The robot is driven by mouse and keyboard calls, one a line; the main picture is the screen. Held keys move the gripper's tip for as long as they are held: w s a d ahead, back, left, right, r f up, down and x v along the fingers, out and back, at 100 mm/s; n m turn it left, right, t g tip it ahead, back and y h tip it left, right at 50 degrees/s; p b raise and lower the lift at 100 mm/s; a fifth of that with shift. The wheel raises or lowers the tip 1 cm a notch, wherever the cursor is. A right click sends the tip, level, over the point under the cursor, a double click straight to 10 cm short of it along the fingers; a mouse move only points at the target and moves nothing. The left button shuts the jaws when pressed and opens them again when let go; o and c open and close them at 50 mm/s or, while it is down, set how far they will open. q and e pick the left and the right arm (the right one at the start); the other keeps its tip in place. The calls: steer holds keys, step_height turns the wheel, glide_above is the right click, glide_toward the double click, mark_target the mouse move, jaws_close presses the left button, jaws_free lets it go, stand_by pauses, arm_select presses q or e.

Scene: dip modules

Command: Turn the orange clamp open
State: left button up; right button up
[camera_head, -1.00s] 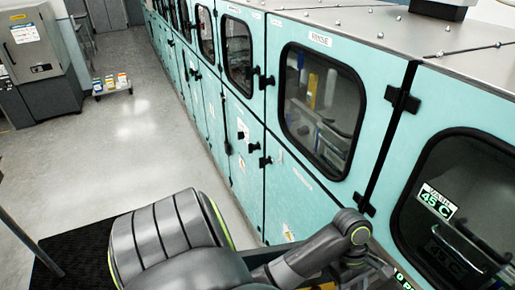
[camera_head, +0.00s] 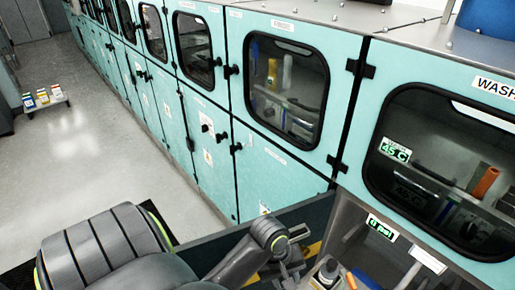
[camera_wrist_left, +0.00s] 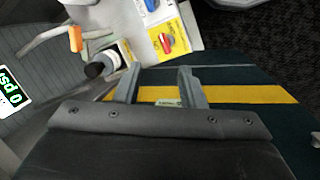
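A small orange piece (camera_wrist_left: 75,38), which looks like the orange clamp, sits on a thin metal rod or pipe at the upper left of the left wrist view. An orange bit (camera_head: 349,280) also shows at the bottom edge of the head view, mostly cut off; I cannot tell if it is the same piece. My left gripper (camera_wrist_left: 158,82) is open and empty, its two fingers apart over a dark surface with a yellow stripe. The orange piece lies left of and beyond the fingertips. The gripper also shows in the head view (camera_head: 290,264). My right gripper is not in view.
A dark-capped bottle-like part (camera_wrist_left: 103,64) is left of the fingers. A pressure display (camera_head: 381,228) is below the wash window. Teal cabinets (camera_head: 285,180) line the machine; the left floor (camera_head: 90,150) is mostly clear.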

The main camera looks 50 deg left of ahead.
arm_select(q)
steer(key=shift+s+a+f+m+t+y, duration=0.2)
steer(key=shift+s+a+m, duration=0.25)
steer(key=shift+s+m, duration=0.3)
steer(key=shift+s+a+f+m+t+y, duration=0.15)
steer(key=shift+s+a+m+y, duration=0.1)
steer(key=shift+s+a+m, duration=0.5)
steer(key=shift+s+a+f+m+t+y, duration=0.2)
steer(key=shift+s+m, duration=0.3)
steer(key=shift+s, duration=0.45)
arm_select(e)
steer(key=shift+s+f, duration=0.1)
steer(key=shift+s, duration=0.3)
arm_select(q)
steer(key=shift+r, duration=0.1)
